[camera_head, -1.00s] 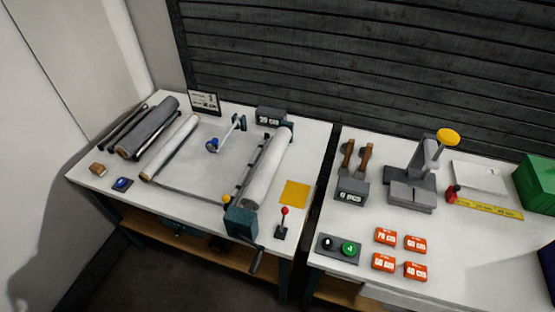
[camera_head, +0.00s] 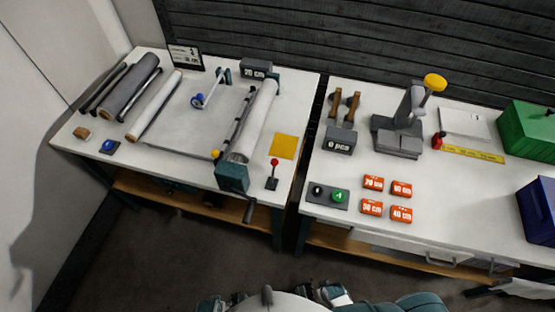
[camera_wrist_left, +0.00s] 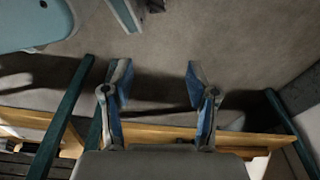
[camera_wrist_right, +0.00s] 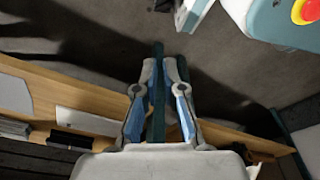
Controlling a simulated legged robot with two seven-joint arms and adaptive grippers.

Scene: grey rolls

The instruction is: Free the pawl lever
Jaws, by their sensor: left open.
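A small lever with a red knob (camera_head: 273,174) stands upright on a dark base at the front right of the left table. It is beside the teal crank housing (camera_head: 232,178) of the roll machine. A second, white lever with a blue end (camera_head: 199,100) leans at the back of the machine. I cannot tell which part is the pawl lever. My left gripper (camera_wrist_left: 157,78) is open and empty over the floor, in front of a table. My right gripper (camera_wrist_right: 161,68) also hangs over the floor; its fingertips are close together, with a green strip showing between them.
A pale roll (camera_head: 253,120) lies in the machine, and grey rolls (camera_head: 130,87) lie at the left. A yellow square (camera_head: 283,147) lies beside the red-knobbed lever. The right table holds a press (camera_head: 400,130), orange labelled blocks (camera_head: 373,183) and a green bin (camera_head: 528,132).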

